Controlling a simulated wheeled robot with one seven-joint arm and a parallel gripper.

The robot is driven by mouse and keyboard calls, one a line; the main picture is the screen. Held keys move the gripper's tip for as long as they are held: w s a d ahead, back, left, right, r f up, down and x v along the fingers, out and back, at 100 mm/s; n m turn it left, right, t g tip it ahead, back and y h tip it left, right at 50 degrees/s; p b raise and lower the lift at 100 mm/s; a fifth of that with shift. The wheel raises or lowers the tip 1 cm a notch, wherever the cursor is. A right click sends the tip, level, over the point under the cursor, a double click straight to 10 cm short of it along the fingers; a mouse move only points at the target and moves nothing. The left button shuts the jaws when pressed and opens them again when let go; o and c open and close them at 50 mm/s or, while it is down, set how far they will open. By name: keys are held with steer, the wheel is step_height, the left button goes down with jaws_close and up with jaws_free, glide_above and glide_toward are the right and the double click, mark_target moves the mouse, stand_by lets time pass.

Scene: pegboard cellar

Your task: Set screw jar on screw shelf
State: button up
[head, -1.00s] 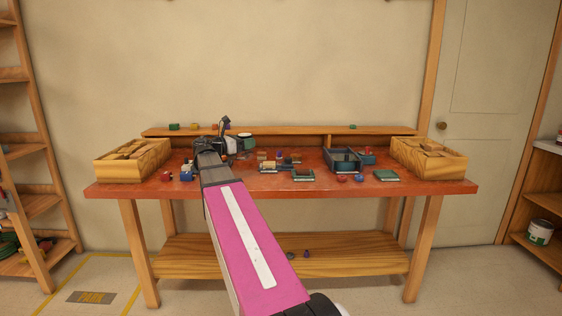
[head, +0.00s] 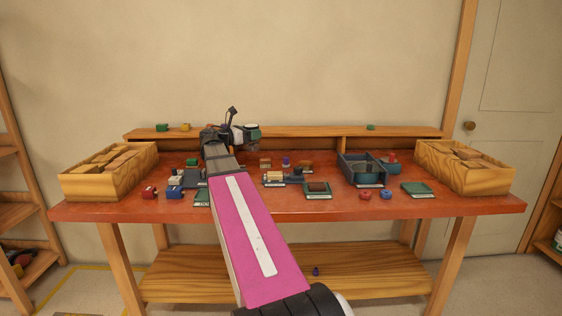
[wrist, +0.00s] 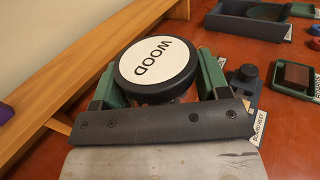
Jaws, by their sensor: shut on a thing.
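The screw jar (wrist: 157,65) is between my gripper's green fingers in the wrist view. Its round white lid has a black rim and reads "WOOD". My gripper (head: 240,134) is shut on the jar; in the head view it is above the back part of the table, in front of the shelf. Most of the jar's body is hidden under the lid and between the fingers. The screw shelf appears to be the raised wooden ledge (head: 300,145) along the table's back edge. It also runs along the left of the wrist view (wrist: 75,65). The jar appears apart from it.
The red tabletop (head: 290,205) carries several small blocks and parts. A dark bin (head: 362,171) stands right of centre. Wooden crates stand at the left end (head: 75,185) and right end (head: 485,180).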

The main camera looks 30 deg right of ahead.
steer(key=shift+s+d+f, duration=0.7)
steer(key=shift+d+f, duration=0.75)
steer(key=shift+f, duration=0.15)
steer(key=shift+s+d+f, duration=0.65)
steer(key=shift+d+f, duration=0.8)
steer(key=shift+f, duration=0.2)
steer(key=shift+s+d+f, duration=0.7)
steer(key=shift+d+f, duration=0.75)
steer(key=shift+f, duration=0.15)
steer(key=shift+f, duration=0.1)
steer(key=o, duration=1.1)
steer(key=shift+o, duration=0.2)
